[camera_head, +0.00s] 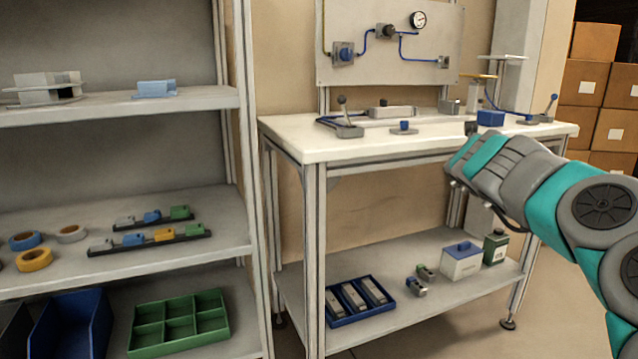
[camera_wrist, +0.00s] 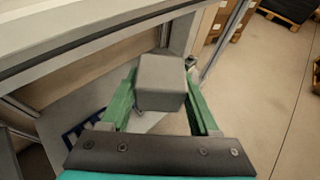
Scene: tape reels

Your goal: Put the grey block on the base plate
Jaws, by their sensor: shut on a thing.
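The grey block (camera_wrist: 160,84) is a plain squared block, held between the two green fingers of my gripper (camera_wrist: 161,76) in the wrist view. It is in the air, with the table's edge and lower shelf behind it. In the head view my arm reaches in from the right to the workbench's front edge; its wrist hides most of the gripper, and I cannot make out the held block. On the workbench (camera_head: 300,132) a low grey piece (camera_head: 392,112) lies toward the back. I cannot tell for sure which piece is the base plate.
Lever clamps (camera_head: 345,127) and a blue block (camera_head: 490,118) stand on the bench. A panel with a gauge (camera_head: 419,19) rises behind. Below are a blue tray (camera_head: 333,306) and a white box (camera_head: 461,262). Shelves (camera_head: 120,112) stand left. Some front bench top is clear.

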